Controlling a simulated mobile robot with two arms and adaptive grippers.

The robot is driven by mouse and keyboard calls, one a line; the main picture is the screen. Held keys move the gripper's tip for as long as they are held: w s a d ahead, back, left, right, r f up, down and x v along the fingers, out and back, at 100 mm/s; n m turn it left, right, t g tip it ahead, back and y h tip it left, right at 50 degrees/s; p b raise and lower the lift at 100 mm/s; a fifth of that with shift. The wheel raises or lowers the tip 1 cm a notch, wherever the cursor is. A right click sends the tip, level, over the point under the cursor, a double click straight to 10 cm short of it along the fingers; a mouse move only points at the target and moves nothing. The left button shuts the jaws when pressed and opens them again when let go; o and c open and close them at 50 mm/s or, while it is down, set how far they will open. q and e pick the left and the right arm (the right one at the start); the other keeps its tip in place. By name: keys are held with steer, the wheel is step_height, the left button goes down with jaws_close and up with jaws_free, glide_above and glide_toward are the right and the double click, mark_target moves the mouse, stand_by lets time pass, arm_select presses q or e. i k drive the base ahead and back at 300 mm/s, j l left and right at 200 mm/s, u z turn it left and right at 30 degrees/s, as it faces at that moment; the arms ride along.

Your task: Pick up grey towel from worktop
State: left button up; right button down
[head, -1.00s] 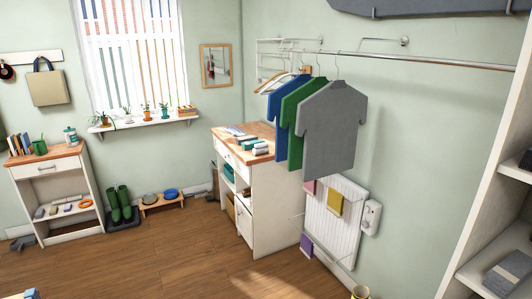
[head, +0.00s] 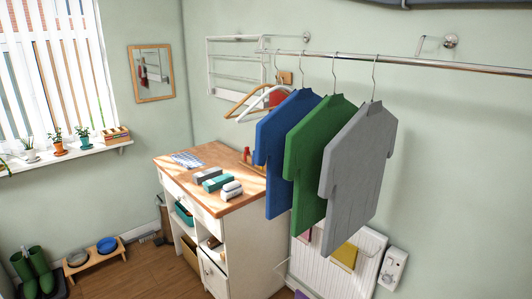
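The worktop (head: 184,176) is the wooden top of a white cabinet standing against the wall. Several small folded or rolled cloths lie on it in a row: a grey one (head: 207,174) farther back, a teal one (head: 219,183) in the middle and a pale grey-white one (head: 232,190) nearest the front edge. I cannot tell for sure which of the two greyish ones is the grey towel. A checked cloth (head: 187,160) lies flat behind them. Neither of my grippers shows.
Blue, green and grey shirts (head: 357,160) hang from a rail over the cabinet's right side, hiding part of the worktop. Small red-and-yellow items (head: 247,156) stand at its back. A radiator (head: 327,270) is at right. Boots (head: 33,272) and a bowl stand (head: 95,257) are on the floor left.

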mark_target(198, 178)
steer(key=i+j+z, duration=0.1)
steer(key=i+j, duration=0.25)
steer(key=j, duration=0.25)
steer(key=i+j+z, duration=0.15)
steer(key=j, duration=0.2)
steer(key=i+j, duration=0.2)
steer(key=i+j+z, duration=0.15)
steer(key=j, duration=0.3)
steer(key=i+j, duration=0.1)
steer(key=j, duration=0.25)
steer(key=i+j+z, duration=0.15)
steer(key=j, duration=0.2)
